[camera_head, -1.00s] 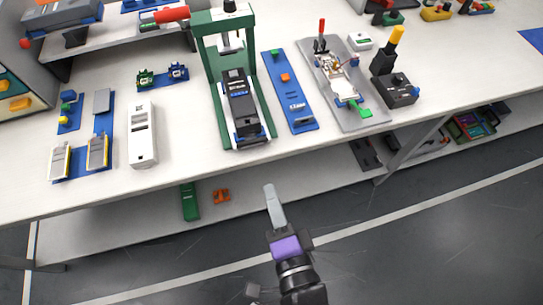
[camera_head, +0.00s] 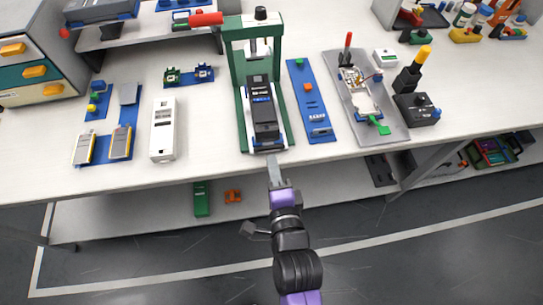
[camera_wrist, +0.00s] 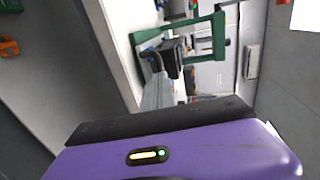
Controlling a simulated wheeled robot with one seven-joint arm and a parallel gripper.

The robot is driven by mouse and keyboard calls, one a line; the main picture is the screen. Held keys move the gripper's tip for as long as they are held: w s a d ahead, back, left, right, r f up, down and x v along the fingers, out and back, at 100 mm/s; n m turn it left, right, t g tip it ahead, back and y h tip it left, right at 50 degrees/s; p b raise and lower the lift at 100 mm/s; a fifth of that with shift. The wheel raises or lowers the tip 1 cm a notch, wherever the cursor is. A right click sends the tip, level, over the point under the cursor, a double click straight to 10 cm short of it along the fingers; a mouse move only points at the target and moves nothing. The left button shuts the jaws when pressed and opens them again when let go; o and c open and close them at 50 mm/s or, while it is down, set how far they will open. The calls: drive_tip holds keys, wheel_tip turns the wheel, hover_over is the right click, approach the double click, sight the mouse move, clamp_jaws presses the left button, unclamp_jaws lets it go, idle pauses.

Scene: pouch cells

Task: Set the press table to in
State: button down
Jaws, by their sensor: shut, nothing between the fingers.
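In the wrist view the shut fingers (camera_wrist: 157,88) point at the press, whose green frame (camera_wrist: 205,38) shows tilted.
A blue strip fixture (camera_head: 315,112) and a grey plate fixture (camera_head: 392,128) stand right of the press. A white device (camera_head: 163,140) and blue trays with pouch cells (camera_head: 101,147) are to the left. A lower shelf (camera_head: 130,215) runs below the bench.

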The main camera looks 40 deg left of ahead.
sight(260, 96)
drive_tip(key=shift+x, duration=1.1)
drive_tip(key=r+b+x, duration=0.1)
drive_tip(key=b+x, duration=0.1)
drive_tip(key=x, duration=0.4)
drive_tip(key=r+b+x, duration=0.1)
drive_tip(key=b+x, duration=0.1)
drive_tip(key=x, duration=0.4)
drive_tip(key=r+b+x, duration=0.1)
drive_tip(key=b+x, duration=0.1)
drive_tip(key=x, duration=0.4)
drive_tip(key=shift+w+a+r, duration=0.25)
drive_tip(key=shift+w+a, duration=0.15)
drive_tip(key=shift+w, duration=0.05)
drive_tip(key=shift+w+a, duration=0.15)
drive_tip(key=shift+w+r, duration=0.15)
drive_tip(key=shift+r, duration=0.2)
